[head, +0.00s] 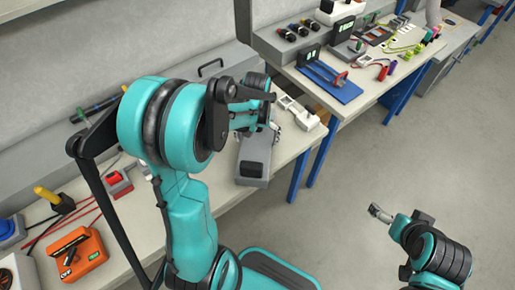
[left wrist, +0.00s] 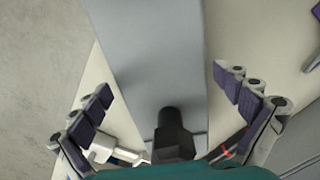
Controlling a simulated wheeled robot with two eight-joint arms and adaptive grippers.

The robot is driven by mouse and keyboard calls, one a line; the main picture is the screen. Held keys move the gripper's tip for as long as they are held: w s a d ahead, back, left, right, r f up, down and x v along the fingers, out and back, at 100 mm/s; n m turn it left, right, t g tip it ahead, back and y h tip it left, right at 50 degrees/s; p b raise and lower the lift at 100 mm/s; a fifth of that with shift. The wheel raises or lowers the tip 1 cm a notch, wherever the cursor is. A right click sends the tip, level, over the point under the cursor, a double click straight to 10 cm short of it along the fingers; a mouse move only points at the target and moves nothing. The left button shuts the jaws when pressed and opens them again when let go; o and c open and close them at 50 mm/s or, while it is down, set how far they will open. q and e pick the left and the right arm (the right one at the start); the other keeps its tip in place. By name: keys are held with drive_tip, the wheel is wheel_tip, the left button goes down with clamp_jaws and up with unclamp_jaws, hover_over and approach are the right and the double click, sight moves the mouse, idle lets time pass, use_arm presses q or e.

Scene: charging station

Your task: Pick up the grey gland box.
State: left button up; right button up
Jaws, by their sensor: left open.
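The grey gland box (head: 254,154) lies on the near bench, a long grey body with a black gland at its near end. In the left wrist view the box (left wrist: 148,50) runs up the middle of the picture, with its black gland at the bottom. My left gripper (head: 262,119) is over the box's far part, which my arm partly hides. In the left wrist view its spread fingers (left wrist: 168,95) stand on either side of the box, with gaps. My right gripper (head: 380,213) is over the floor at the right, too small to read its fingers.
A white device (head: 300,113) lies on the bench close to the box. An orange meter (head: 77,253) and a red button box (head: 118,183) are at the left. A second bench with a blue-based stand (head: 330,82) is behind. The floor (head: 310,220) is clear.

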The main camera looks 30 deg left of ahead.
use_arm(q)
wheel_tip(320, 180, down, 2)
drive_tip(key=shift+f, duration=0.1)
drive_tip(key=shift+r, duration=0.2)
drive_tip(key=c, duration=1.2)
drive_tip(key=shift+r, duration=0.1)
